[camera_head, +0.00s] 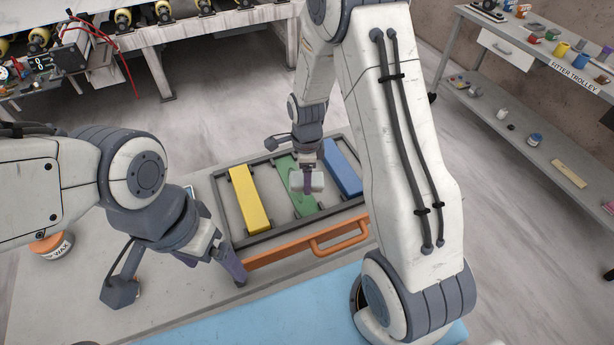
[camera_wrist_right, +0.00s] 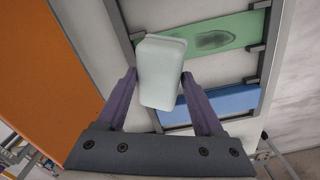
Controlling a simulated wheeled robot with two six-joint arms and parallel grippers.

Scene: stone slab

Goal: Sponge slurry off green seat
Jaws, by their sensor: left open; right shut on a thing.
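The green seat (camera_head: 287,171) lies in a dark frame (camera_head: 239,238), between a yellow bar and a blue bar. In the right wrist view the green seat (camera_wrist_right: 243,33) carries a dark grey oval smear of slurry (camera_wrist_right: 213,40). My right gripper (camera_head: 307,186) is shut on a pale sponge (camera_head: 298,181) in front of the green seat. The sponge (camera_wrist_right: 162,72) sits between the purple fingers (camera_wrist_right: 163,100) in the wrist view and hides part of the seat; contact is unclear. My left gripper (camera_head: 213,262) is open and empty by the frame's near left corner.
A yellow bar (camera_head: 249,199) and a blue bar (camera_head: 343,167) flank the green seat. An orange handle (camera_head: 340,238) runs along the frame's near edge. A wax tub (camera_head: 52,245) stands at left. A blue mat (camera_head: 240,325) lies in front. A labelled trolley (camera_head: 520,55) stands at right.

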